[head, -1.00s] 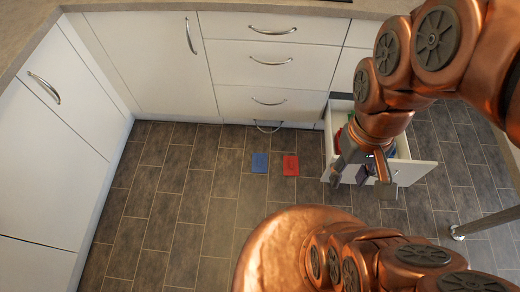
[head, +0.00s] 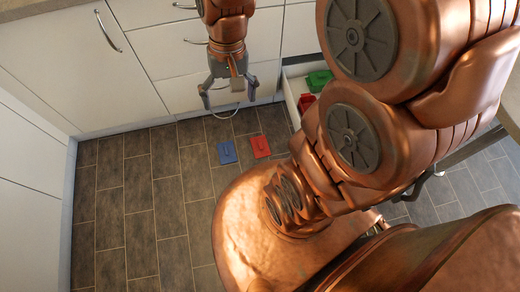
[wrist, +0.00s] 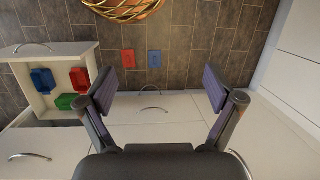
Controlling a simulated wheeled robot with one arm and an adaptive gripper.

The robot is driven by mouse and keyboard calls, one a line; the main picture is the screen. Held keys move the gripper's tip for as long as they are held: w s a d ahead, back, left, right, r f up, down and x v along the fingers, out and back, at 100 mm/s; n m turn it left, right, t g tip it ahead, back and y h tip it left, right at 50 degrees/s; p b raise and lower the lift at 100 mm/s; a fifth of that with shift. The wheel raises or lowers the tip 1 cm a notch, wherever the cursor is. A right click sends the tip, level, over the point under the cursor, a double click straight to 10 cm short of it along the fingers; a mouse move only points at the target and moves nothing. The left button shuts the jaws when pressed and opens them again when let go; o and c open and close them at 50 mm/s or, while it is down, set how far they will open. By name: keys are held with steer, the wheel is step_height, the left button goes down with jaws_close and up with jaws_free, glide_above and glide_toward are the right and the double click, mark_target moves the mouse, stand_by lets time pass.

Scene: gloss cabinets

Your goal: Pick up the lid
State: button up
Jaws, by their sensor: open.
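Two flat lids lie on the tiled floor in front of the cabinets: a blue lid (head: 227,152) and, to its right, a red lid (head: 261,147). Each has a small handle mark on top. In the wrist view the blue lid (wrist: 155,59) and red lid (wrist: 128,59) lie beyond my fingertips. My gripper (head: 229,95) is open and empty, pointing down near the drawer fronts, apart from both lids. In the wrist view its two fingers (wrist: 160,89) are spread wide.
An open drawer (wrist: 91,66) holds a blue container (wrist: 43,80), a red one (wrist: 79,78) and a green one (wrist: 66,101). In the head view my arm partly hides it. White cabinets with curved handles line the back and left. The floor left of the lids is clear.

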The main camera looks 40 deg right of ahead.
steer(key=w+d+f+m+y+b, duration=0.1)
steer(key=w+d+f+m+b, duration=0.1)
steer(key=w+f+b, duration=0.5)
steer(key=w+d+f+m+y+b, duration=0.15)
steer(key=w+f, duration=0.25)
steer(key=f, duration=0.7)
steer(key=m+t+b, duration=0.3)
steer(key=m+b, duration=1.2)
steer(key=b, duration=0.7)
glide_toward(261, 145)
steer(key=x, duration=0.2)
steer(key=shift+a+f+b, duration=0.25)
steer(key=shift+f+b, duration=0.05)
steer(key=shift+f, duration=0.25)
steer(key=shift+b+x, duration=1.8)
steer(key=shift+x, duration=1.55)
steer(key=shift+w, duration=0.15)
steer(key=shift+c, duration=0.4)
steer(key=c, duration=1.2)
